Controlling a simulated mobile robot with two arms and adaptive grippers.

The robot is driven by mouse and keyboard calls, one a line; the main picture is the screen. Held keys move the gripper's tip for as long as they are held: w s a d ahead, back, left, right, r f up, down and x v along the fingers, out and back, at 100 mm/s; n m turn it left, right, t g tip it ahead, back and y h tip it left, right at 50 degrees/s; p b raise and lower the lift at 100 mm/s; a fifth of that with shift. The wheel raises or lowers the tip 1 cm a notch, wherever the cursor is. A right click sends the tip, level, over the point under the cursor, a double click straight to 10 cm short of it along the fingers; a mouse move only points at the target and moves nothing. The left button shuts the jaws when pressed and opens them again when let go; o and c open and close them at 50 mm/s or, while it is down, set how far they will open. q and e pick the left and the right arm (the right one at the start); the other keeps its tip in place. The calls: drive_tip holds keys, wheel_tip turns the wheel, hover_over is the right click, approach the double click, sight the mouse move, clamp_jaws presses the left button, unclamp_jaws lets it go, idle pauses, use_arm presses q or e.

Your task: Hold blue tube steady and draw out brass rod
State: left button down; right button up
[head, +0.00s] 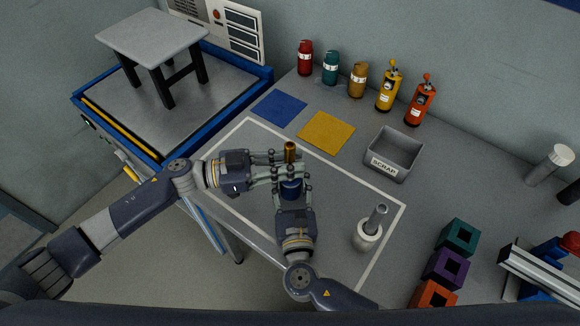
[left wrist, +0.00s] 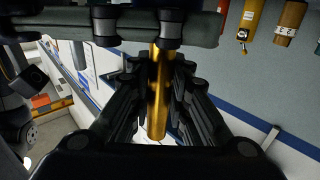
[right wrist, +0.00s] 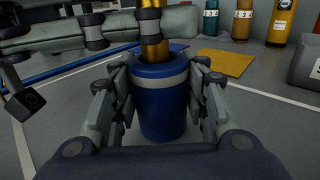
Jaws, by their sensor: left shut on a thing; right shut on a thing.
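The blue tube (head: 291,188) stands upright on the grey bench inside the white outline. In the right wrist view the blue tube (right wrist: 160,105) has a pale band near its top. My right gripper (head: 292,196) is shut on the blue tube from the near side. The brass rod (head: 290,150) sticks up out of the tube's top; the right wrist view shows the rod (right wrist: 152,25) entering the tube. My left gripper (head: 284,163) comes in from the left, just above the tube, and is shut on the rod. The left wrist view shows the rod (left wrist: 157,100) between its fingers. The rod's lower end is hidden in the tube.
Blue (head: 279,108) and yellow (head: 326,131) mats lie behind the grippers. A SCRAP bin (head: 394,154) stands to the right. A white holder with a grey rod (head: 369,232) is at the right of the outline. Coloured square blocks (head: 447,268) lie front right.

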sight(290, 145)
use_arm(q)
wheel_tip(290, 145, up, 9)
drive_tip(key=shift+f, duration=0.1)
use_arm(e)
drive_tip(key=o, duration=1.2)
drive_tip(key=shift+s, duration=0.1)
drive_tip(key=s, duration=0.8)
drive_tip(key=s+d, duration=0.1)
drive_tip(key=s, duration=0.3)
drive_tip(key=shift+d, duration=0.1)
